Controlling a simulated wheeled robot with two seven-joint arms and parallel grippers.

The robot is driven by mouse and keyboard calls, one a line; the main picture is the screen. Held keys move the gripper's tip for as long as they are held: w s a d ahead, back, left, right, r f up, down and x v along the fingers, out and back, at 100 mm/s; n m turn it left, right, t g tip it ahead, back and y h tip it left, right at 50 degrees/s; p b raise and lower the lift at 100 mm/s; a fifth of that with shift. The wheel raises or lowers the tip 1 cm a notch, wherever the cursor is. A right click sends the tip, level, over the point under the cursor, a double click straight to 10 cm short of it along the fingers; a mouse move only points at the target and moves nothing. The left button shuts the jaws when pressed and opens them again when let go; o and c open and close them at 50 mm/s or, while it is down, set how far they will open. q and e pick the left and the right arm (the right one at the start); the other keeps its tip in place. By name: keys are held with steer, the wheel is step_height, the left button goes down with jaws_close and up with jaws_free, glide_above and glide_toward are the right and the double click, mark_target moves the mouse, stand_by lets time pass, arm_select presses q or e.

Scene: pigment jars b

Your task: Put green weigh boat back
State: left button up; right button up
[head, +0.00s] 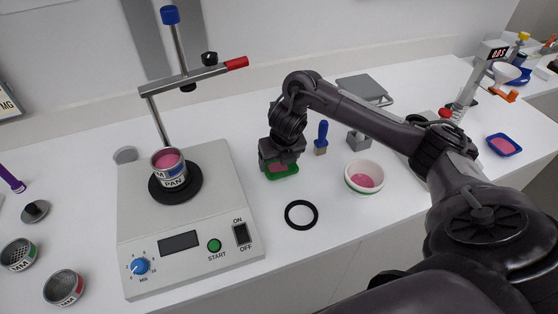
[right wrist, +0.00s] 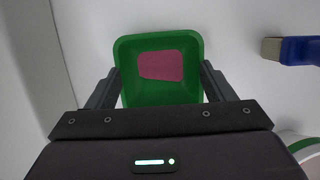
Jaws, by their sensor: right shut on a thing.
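The green weigh boat (head: 290,175) is between the fingers of my right gripper (head: 279,166), just right of the stirrer plate in the head view. My right gripper is shut on it. In the right wrist view the boat (right wrist: 156,94) lies between the two dark fingers, with a patch of pink powder on its floor. The boat is close to the white bench; I cannot tell if it touches. The gripper hides much of it in the head view. My left gripper is not in view.
The stirrer plate (head: 135,234) bears a pink-filled can (head: 173,178). A black ring (head: 301,226) lies in front of the gripper. A blue-handled brush (head: 321,137) and a white bowl with pink powder (head: 350,184) stand to its right. A blue weigh boat (head: 517,149) is far right.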

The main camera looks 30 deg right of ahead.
steer(key=shift+f, duration=0.2)
steer(key=o, duration=1)
steer(key=shift+c, duration=0.2)
steer(key=shift+r+p, duration=0.3)
steer(key=shift+r, duration=0.3)
steer(key=p+v, duration=0.6)
steer(key=v, duration=0.5)
steer(key=shift+s, duration=0.15)
